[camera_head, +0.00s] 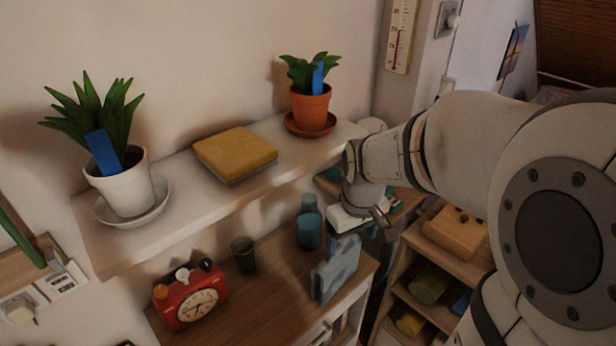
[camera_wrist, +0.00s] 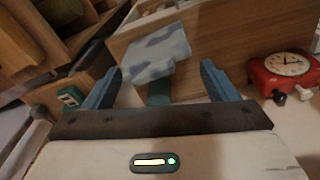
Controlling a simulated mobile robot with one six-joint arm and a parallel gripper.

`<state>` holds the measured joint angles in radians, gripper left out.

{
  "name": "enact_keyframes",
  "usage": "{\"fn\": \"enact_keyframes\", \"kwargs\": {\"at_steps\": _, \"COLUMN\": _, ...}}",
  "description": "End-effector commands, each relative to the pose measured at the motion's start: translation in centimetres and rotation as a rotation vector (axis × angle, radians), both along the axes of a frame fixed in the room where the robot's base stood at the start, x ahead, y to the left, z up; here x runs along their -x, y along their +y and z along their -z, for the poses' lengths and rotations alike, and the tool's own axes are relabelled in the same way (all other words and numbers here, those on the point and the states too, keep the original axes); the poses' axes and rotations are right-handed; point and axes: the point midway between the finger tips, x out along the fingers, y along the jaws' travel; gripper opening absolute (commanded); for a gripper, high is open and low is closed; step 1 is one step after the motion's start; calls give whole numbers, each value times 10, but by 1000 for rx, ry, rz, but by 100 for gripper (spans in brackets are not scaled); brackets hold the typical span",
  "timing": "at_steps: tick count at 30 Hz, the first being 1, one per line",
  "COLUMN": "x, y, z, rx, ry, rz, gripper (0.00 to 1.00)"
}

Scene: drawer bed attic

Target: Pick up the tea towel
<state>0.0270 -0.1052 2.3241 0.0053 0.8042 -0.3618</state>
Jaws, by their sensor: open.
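A pale blue-and-white patterned cloth, which looks like the tea towel (camera_head: 337,268), lies over the front right edge of a wooden cabinet top. In the wrist view the tea towel (camera_wrist: 155,55) shows ahead of my fingers, between their lines and apart from them. My gripper (camera_wrist: 160,83) is open, with two blue fingers and no cloth between them. In the head view my gripper (camera_head: 377,214) is small and partly hidden, up and to the right of the towel.
On the cabinet (camera_head: 275,290) stand a red clock (camera_head: 190,296), a dark cup (camera_head: 243,255) and a teal bottle (camera_head: 309,230). The white shelf (camera_head: 205,210) above holds two potted plants and a yellow folded item (camera_head: 235,153). A filled shelf unit (camera_head: 440,280) stands right.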

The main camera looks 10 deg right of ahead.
Motion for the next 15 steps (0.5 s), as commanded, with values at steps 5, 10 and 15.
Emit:
{"fn": "enact_keyframes", "kwargs": {"at_steps": 5, "x": -48, "y": 1, "z": 4, "rx": 15, "ry": 64, "rz": -172, "gripper": 94}}
{"fn": "enact_keyframes", "kwargs": {"at_steps": 10, "x": -77, "y": 2, "z": 22, "rx": 21, "ry": 100, "rz": -296, "gripper": 100}}
{"fn": "enact_keyframes", "kwargs": {"at_steps": 15, "x": -89, "y": 2, "z": 35, "rx": 22, "ry": 117, "rz": -357, "gripper": 100}}
